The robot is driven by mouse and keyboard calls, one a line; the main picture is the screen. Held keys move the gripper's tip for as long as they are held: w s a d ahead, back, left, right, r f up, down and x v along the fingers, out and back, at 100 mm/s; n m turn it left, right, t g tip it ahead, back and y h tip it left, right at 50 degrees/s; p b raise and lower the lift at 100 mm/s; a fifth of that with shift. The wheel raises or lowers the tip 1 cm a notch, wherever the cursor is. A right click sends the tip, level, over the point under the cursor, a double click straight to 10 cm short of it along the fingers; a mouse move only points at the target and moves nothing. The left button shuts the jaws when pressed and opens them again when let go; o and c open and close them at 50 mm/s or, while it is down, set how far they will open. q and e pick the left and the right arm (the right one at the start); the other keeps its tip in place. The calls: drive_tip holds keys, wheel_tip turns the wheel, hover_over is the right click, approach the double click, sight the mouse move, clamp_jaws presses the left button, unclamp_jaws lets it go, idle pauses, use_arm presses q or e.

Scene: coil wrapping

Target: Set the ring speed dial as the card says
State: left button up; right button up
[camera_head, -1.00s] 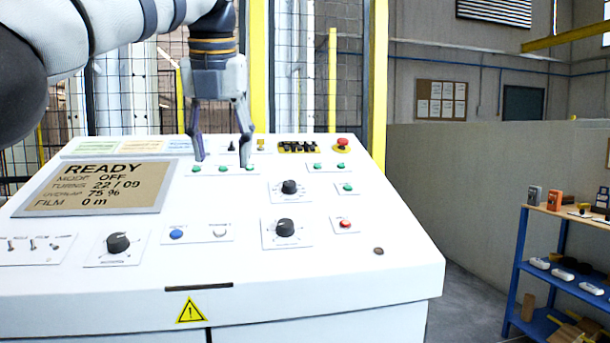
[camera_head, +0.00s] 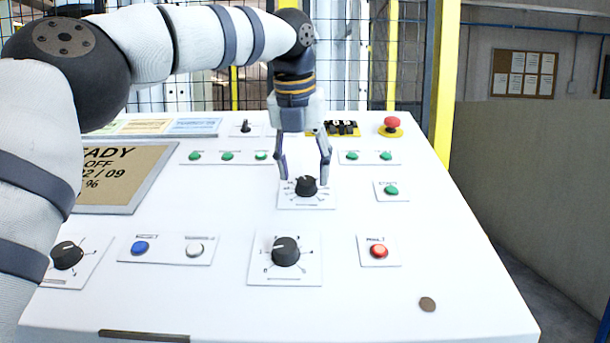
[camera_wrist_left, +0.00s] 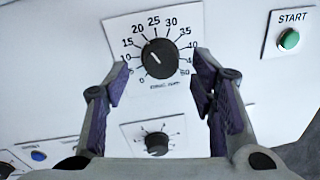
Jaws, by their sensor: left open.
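The black dial (camera_head: 305,186) sits on a white scale plate in the upper middle of the panel. In the wrist view the same dial (camera_wrist_left: 160,58) has a numbered scale, with 10 to 40 readable; its pale mark points up-left, roughly between 10 and 20. The label beneath is too blurred to read. My left gripper (camera_head: 304,176) points down over the dial, open. In the wrist view its fingers (camera_wrist_left: 160,85) stand apart, either side of the dial's lower part; I cannot tell whether they touch it. Coloured cards (camera_head: 146,127) lie at the back left, unreadable. My right gripper is out of view.
A second black dial (camera_head: 286,251) sits nearer the front, another (camera_head: 67,255) at front left. A green start button (camera_head: 391,190), a red button (camera_head: 379,251) and a red emergency knob (camera_head: 392,123) stand to the right. My left arm partly covers the display (camera_head: 125,170).

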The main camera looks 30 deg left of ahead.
use_arm(q)
drive_tip(key=shift+x, duration=1.05)
drive_tip(key=c, duration=1.1)
drive_tip(key=shift+c, duration=0.2)
drive_tip(key=m, duration=0.5)
drive_tip(key=shift+w+m, duration=0.1)
drive_tip(key=shift+m, duration=0.2)
drive_tip(key=shift+m+g, duration=0.4)
drive_tip(key=shift+m, duration=1.9)
